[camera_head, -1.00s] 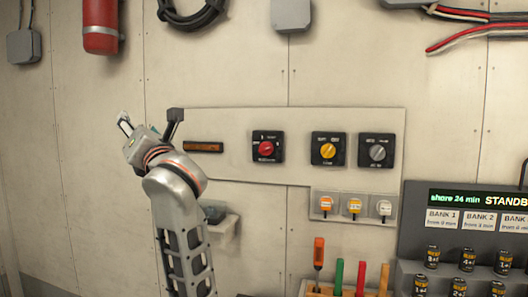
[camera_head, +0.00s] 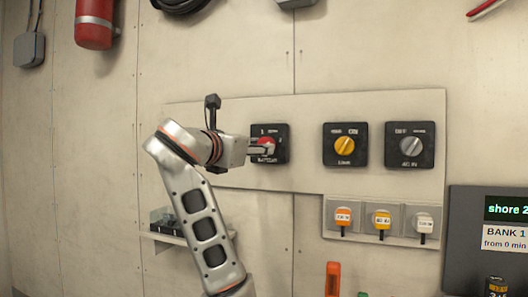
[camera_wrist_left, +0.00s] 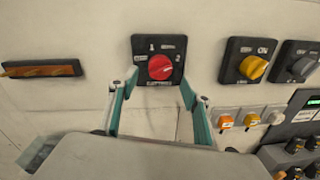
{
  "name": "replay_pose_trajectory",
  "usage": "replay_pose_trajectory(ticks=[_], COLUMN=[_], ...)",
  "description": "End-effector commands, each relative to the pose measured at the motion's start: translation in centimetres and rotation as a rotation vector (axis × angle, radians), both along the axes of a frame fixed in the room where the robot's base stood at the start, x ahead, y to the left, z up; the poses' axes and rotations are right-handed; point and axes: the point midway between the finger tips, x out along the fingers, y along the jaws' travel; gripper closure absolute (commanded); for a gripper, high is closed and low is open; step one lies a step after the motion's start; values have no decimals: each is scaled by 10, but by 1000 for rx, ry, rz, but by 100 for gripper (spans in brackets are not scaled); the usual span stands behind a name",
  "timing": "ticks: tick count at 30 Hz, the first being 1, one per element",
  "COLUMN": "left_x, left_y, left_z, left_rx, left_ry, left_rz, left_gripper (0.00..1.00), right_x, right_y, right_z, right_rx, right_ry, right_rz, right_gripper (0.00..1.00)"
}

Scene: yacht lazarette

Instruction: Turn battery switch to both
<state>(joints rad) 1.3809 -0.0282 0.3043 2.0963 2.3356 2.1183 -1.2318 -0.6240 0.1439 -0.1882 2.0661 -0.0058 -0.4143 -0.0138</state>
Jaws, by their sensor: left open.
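The battery switch (camera_head: 277,157) is a black square plate with a red round knob (camera_wrist_left: 160,67) on the wall panel. Labels stand around the knob in the left wrist view, too small to read surely. My left gripper (camera_head: 262,147) is in front of this switch and hides part of its plate in the head view. In the left wrist view the left gripper (camera_wrist_left: 163,90) is open, its fingers spread to either side below the red knob. No grip on the knob shows. The right gripper is not in view.
To the right on the same panel are a yellow-knob switch (camera_head: 345,144) and a grey-knob switch (camera_head: 410,145). A small shelf (camera_head: 165,237) is at the lower left. A dark display board (camera_head: 488,240) stands at the right.

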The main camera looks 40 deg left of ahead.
Motion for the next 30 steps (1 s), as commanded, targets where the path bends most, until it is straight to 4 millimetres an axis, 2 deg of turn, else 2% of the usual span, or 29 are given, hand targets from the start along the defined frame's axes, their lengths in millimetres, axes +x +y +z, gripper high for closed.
replay_pose_trajectory(ticks=[3, 9, 20, 24, 25, 30], left_x=[22, 42, 47, 47, 47, 47], left_y=[2, 7, 8, 8, 8, 8], left_z=[-5, -3, -1, -1, -1, -2], left_rx=[-3, -3, -1, -1, -1, -2], left_ry=[7, 4, 1, 2, 2, 1], left_rz=[-3, 1, 1, 1, 1, 1], left_gripper=[52, 52, 52, 85, 90, 90], right_x=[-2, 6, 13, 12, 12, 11], right_y=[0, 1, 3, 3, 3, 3], right_z=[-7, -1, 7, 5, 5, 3], right_rx=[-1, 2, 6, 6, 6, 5], right_ry=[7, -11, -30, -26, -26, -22], right_rz=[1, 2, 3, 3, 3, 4], right_gripper=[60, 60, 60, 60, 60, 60])
